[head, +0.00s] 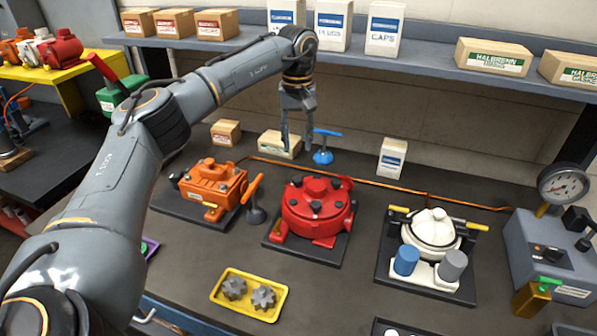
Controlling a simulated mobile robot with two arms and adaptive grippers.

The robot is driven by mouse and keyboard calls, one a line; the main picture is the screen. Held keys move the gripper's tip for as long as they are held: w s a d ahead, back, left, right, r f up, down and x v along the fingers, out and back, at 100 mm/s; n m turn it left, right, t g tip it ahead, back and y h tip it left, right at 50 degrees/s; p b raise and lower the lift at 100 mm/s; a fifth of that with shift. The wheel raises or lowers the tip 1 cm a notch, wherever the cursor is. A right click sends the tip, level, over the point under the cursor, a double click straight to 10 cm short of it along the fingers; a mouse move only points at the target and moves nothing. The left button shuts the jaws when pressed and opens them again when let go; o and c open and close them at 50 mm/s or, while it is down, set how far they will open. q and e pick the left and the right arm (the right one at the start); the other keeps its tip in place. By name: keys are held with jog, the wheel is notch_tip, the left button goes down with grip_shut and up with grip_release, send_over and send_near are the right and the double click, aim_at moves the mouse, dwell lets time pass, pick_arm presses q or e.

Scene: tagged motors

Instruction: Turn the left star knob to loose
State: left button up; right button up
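Two dark grey star-shaped pieces sit in a yellow tray (223,300) at the front of the bench; the left star-shaped piece (234,288) is beside the right one (263,297). I cannot tell whether these are the task's star knobs, and no loose marking is legible. My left gripper (297,146) hangs fingers down near the back of the bench, well behind the tray. Its fingers are apart with nothing visible between them. A blue T-handled piece (323,156) stands just right of its fingertips. My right gripper is not in view.
An orange motor (212,185), a red round motor (317,205) and a white-topped unit (433,232) stand in a row on dark plates. A black-based orange-handled piece (256,215) stands between the first two. A gauge box (545,255) is at right. A shelf (420,65) overhangs the back.

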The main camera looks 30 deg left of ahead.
aim_at(298, 179)
pick_arm(q)
notch_tip(298, 179, down, 11)
jog(key=p, duration=0.2)
jog(key=shift+r+p, duration=0.1)
jog(key=shift+p, duration=0.2)
grip_shut()
